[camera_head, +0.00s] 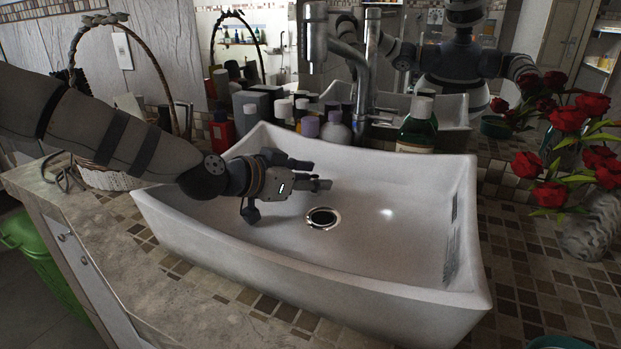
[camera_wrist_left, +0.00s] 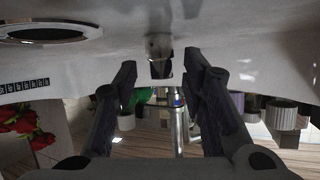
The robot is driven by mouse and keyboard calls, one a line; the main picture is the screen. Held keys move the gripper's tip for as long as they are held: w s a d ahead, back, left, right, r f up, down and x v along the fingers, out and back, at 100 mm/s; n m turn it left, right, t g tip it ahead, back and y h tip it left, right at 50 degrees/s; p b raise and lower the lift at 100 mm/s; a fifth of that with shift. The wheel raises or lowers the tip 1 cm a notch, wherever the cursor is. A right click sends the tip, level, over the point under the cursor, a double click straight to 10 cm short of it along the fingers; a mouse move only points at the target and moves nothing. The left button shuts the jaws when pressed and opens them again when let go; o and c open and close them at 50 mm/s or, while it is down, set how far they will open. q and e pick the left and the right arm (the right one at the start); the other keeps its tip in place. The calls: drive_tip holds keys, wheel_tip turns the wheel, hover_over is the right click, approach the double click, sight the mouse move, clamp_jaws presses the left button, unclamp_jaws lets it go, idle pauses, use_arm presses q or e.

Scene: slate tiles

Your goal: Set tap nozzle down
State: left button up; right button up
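The chrome tap (camera_head: 362,98) stands behind the sink at the back, its thick vertical end (camera_head: 315,40) hanging at the top of the head view. I cannot make out a separate loose nozzle. My left gripper (camera_head: 318,172) reaches into the white sink (camera_head: 400,280), low over the basin, left of and behind the drain (camera_head: 321,217). Its fingers are apart. In the left wrist view the fingers (camera_wrist_left: 160,68) are also spread; a small dark-ended shape shows between them, touching neither, and I cannot tell what it is. My right gripper is not in view.
Several bottles (camera_head: 335,130) crowd the back left rim, and a green bottle (camera_head: 418,127) stands behind the sink. Red roses (camera_head: 570,118) stand at the right. A wicker basket (camera_head: 110,178) sits left. The basin's right side is clear.

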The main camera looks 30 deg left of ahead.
use_arm(q)
drive_tip(key=shift+s+r, duration=0.1)
drive_tip(key=shift+r, duration=0.2)
drive_tip(key=v, duration=0.2)
drive_tip(key=r+p+v, duration=0.1)
drive_tip(key=v, duration=0.1)
drive_tip(key=shift+w+f, duration=0.1)
drive_tip(key=shift+w, duration=0.1)
drive_tip(key=shift+s+a, duration=0.2)
drive_tip(key=shift+s, duration=0.4)
drive_tip(key=shift+s+a, duration=0.2)
drive_tip(key=shift+s, duration=0.45)
drive_tip(key=shift+s+a, duration=0.1)
drive_tip(key=shift+s, duration=0.25)
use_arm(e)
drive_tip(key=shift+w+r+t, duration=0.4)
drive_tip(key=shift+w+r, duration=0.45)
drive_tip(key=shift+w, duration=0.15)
